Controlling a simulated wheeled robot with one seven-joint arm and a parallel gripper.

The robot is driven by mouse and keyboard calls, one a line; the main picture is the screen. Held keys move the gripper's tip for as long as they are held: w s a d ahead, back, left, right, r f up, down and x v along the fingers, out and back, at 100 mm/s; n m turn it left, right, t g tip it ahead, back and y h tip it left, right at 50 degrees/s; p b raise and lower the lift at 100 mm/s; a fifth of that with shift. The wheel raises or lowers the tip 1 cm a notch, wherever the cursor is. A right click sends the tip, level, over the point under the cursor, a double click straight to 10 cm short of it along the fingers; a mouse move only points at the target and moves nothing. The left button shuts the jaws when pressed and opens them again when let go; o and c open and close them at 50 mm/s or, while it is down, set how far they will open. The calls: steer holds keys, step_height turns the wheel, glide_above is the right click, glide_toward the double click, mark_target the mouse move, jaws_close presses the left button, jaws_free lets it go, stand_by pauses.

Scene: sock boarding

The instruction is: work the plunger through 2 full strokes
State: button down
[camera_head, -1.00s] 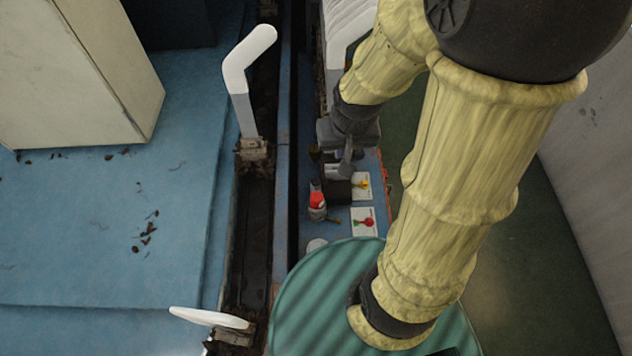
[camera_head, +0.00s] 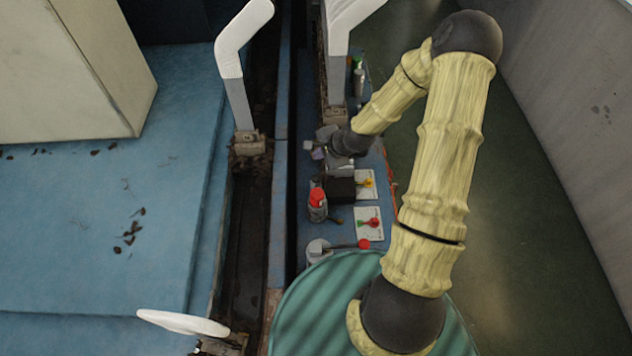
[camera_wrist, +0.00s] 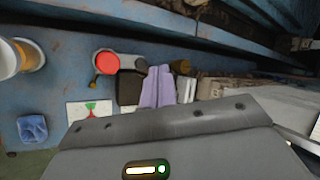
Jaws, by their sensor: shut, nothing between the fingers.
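A grey device with a round red top (camera_head: 317,198) stands on the narrow blue bench, and it fits the plunger; its red top shows face-on in the wrist view (camera_wrist: 105,63). I cannot tell from these frames how far it is pressed. A rod with a red knob (camera_head: 363,244) lies across from a pale round pot (camera_head: 318,250) nearer to me. My gripper (camera_head: 316,152) is over the bench beyond the black box, apart from the red top. In the wrist view its lilac fingers (camera_wrist: 158,88) are together and empty, to the right of the red top.
White sock forms (camera_head: 243,60) rise from the dark rail at left and behind.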

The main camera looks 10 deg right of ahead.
steer(key=w+f+m+t+b, duration=0.2)
steer(key=w+f+m, duration=0.2)
steer(key=f+m, duration=0.1)
steer(key=shift+d+f+m+y, duration=0.3)
steer(key=shift+d+f+y, duration=0.1)
steer(key=shift+f, duration=0.1)
steer(key=shift+f, duration=0.1)
steer(key=b, duration=0.7)
glide_above(319, 179)
step_height(319, 179, down, 8)
steer(key=shift+r, duration=0.15)
steer(key=shift+f, duration=0.5)
steer(key=shift+f, duration=0.1)
stand_by(0.8)
steer(key=shift+f, duration=0.3)
